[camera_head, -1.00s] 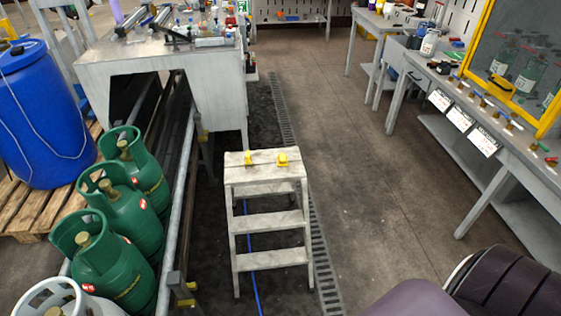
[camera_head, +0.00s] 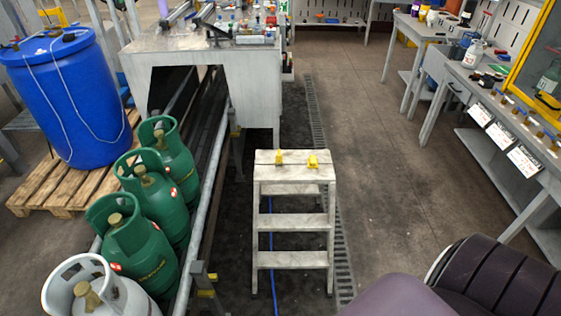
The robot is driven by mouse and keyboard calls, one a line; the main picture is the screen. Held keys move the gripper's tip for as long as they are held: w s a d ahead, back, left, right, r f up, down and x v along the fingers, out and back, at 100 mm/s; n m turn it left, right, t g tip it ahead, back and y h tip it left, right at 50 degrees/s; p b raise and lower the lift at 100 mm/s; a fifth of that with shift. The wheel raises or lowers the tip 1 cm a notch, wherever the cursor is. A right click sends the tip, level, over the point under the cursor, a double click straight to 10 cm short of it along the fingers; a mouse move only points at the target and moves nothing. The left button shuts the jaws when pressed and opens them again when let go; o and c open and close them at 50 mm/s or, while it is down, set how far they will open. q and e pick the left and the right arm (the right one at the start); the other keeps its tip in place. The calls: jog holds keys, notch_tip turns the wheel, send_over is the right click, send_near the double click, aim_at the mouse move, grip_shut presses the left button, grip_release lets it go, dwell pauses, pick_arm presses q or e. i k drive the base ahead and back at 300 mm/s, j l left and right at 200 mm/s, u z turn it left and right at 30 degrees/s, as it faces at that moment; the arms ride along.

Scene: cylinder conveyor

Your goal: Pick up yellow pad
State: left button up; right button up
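Two small yellow pieces lie on the top of a worn whitish step stool (camera_head: 293,187) in the middle of the view. The left yellow piece (camera_head: 279,157) is small and stands upright. The right yellow piece (camera_head: 313,161) looks a little larger. I cannot tell which of them is the yellow pad. Neither gripper is in view. Part of my own body fills the bottom right corner, well apart from the stool.
Several green gas cylinders (camera_head: 173,165) and a grey one (camera_head: 88,292) stand along a rail at left. A blue barrel (camera_head: 75,90) stands on a wooden pallet (camera_head: 48,188). A grey bench (camera_head: 518,135) runs along the right. The floor (camera_head: 400,190) between stool and bench is clear.

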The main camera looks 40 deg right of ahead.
aim_at(312, 162)
jog(key=l+u, duration=0.35)
jog(key=l, duration=0.2)
jog(key=l+u, duration=0.35)
jog(key=l, duration=0.2)
jog(key=k+l+u, duration=0.1)
jog(key=l+u, duration=0.25)
jog(key=l, duration=0.15)
jog(key=k+l+u, duration=0.15)
jog(key=l+u, duration=0.2)
jog(key=l, duration=0.15)
